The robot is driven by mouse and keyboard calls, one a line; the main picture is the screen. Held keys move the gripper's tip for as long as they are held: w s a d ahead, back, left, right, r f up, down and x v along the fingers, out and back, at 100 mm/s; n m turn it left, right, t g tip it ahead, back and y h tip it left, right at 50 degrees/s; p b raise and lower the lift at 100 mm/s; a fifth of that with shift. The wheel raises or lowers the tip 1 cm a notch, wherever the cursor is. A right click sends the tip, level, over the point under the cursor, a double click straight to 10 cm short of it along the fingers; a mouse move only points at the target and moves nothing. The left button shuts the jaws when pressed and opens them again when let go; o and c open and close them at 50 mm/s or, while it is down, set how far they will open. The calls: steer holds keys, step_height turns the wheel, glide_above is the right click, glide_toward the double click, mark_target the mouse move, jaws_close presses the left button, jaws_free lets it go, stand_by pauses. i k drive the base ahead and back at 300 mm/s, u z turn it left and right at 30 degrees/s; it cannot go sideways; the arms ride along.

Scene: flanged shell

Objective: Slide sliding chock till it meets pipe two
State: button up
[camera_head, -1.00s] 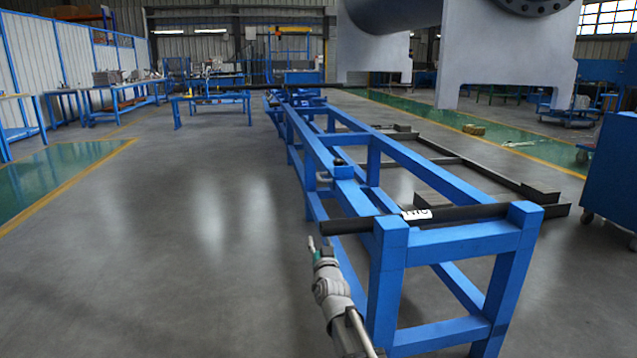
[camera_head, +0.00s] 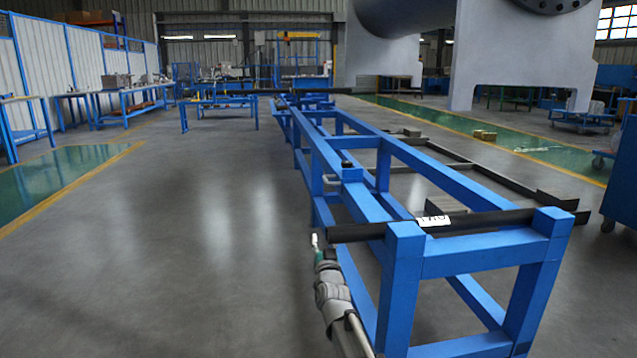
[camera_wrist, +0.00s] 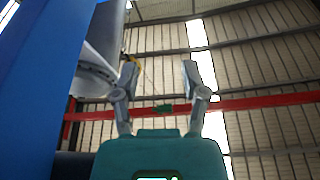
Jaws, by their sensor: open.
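The sliding chock appears to be the small blue block (camera_head: 350,174) on the left rail of the blue frame, with a black knob on top and a grey handle at its left. A dark pipe (camera_head: 480,219) lies across the frame's near end; its white label seems to read "TWO". Another dark pipe (camera_head: 345,90) lies across the far end. My gripper (camera_head: 316,240) is left of the near pipe's left end, pointing upward, well nearer than the chock. In the wrist view my gripper (camera_wrist: 160,76) has its fingers apart with nothing between them.
The blue frame (camera_head: 405,285) stands close to the right of my arm. Dark low beams (camera_head: 500,182) lie on the floor to its right. A blue cabinet (camera_head: 622,175) is at the right edge. The grey floor (camera_head: 200,240) left of the frame is clear.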

mark_target(348, 175)
steer(key=i, duration=0.9)
steer(key=z, duration=0.05)
